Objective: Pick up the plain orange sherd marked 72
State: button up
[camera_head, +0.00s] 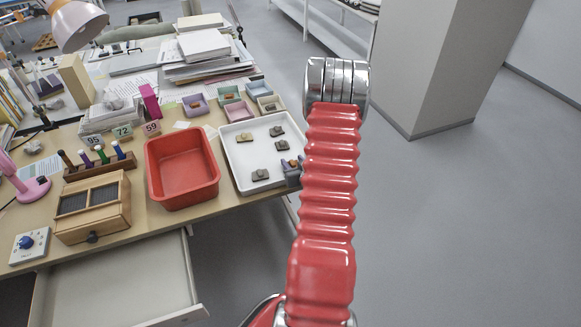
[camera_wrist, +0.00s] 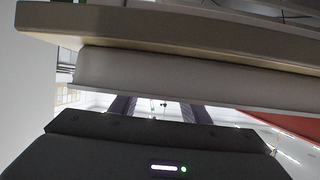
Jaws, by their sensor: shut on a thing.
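My gripper (camera_head: 293,170) is at this sherd and mostly hidden by the arm. In the wrist view my two dark fingers (camera_wrist: 155,108) reach toward the pale tray edge, and their tips and what they hold are hidden. A card reading 72 (camera_head: 123,131) stands at the table's left.
A red bin (camera_head: 155,180) stands left of the tray. Small coloured trays (camera_head: 238,110) line the back. Cards 95 (camera_head: 95,140) and 59 (camera_head: 152,127) flank card 72. An open drawer (camera_head: 115,285) juts out at the front left. The floor at the right is clear.

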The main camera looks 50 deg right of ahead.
aim_at(293, 163)
dwell(0.3)
jog(key=shift+r, duration=0.2)
jog(key=shift+c, duration=0.7)
notch_tip(293, 163, up, 10)
jog(key=shift+f, duration=0.2)
jog(key=shift+w+a, duration=0.1)
